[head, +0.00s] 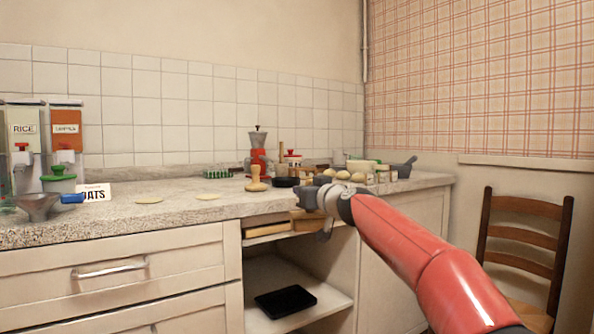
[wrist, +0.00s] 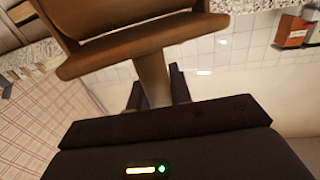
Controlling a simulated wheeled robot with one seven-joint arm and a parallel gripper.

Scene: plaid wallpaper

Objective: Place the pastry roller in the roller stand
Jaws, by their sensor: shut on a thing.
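My gripper (wrist: 157,92) is shut on the stem of a brown wooden tool (wrist: 140,48), which I take to be the pastry roller. Its broad wooden head is beyond the fingers and is partly cut off by the top edge of the wrist view. In the head view my gripper (head: 322,228) is low at the counter's front edge, right of centre. A bit of brown wood, probably the roller (head: 303,219), shows beside it. I cannot pick out the roller stand for certain in either view.
Below is an open shelf with a black tray (head: 285,301). A wooden chair (head: 528,235) stands right.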

